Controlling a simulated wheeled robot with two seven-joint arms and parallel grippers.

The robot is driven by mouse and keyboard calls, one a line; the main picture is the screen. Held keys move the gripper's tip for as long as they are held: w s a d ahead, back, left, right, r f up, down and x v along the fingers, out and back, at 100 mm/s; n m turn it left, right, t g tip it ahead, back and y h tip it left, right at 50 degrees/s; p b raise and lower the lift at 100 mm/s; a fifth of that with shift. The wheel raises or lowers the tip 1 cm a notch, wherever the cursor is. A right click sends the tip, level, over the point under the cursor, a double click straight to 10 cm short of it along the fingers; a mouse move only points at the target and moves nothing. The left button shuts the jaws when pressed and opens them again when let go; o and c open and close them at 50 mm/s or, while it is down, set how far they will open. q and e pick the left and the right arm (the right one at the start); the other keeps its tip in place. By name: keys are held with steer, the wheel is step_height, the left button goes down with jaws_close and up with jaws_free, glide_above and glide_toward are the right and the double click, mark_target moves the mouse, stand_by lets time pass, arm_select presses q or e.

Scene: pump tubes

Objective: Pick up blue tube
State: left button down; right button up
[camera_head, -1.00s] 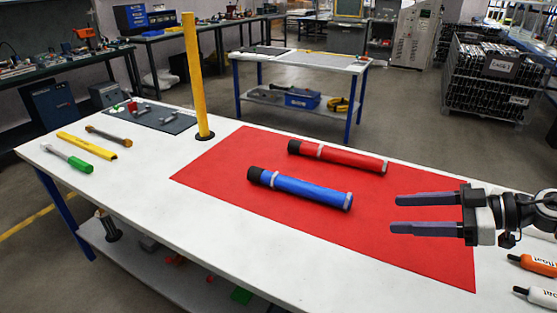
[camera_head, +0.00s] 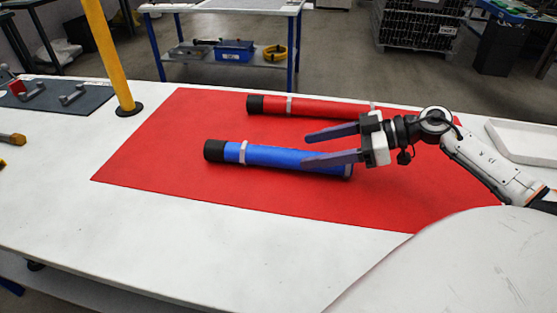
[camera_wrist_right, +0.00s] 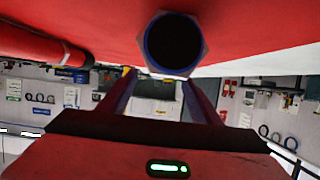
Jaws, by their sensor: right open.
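The blue tube (camera_head: 270,155) lies on the red mat (camera_head: 160,135), with a black cap at its left end and grey bands near both ends. My right gripper (camera_head: 308,148) is open and empty. In the head view its lower finger overlaps the tube's right half; contact cannot be told. In the wrist view the tube's dark round end (camera_wrist_right: 172,45) faces the camera, with a grey collar and blue rim, above the open fingers (camera_wrist_right: 160,84). The red tube (camera_head: 330,108) lies behind the blue one; it also shows in the wrist view (camera_wrist_right: 35,45). My left gripper is out of view.
A yellow post (camera_head: 107,55) stands on the table behind the mat's left side. A dark board with small parts (camera_head: 50,97) lies at the far left. A white tray (camera_head: 525,140) is at the right. The white table's front left (camera_head: 120,225) is clear.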

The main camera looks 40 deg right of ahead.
mark_target(299, 153)
steer(key=b+x, duration=0.1)
steer(key=x, duration=0.5)
steer(key=shift+f, duration=0.1)
steer(key=shift+w+a+f, duration=0.1)
steer(key=shift+w+a, duration=0.1)
steer(key=shift+a, duration=0.05)
steer(key=c, duration=1.4)
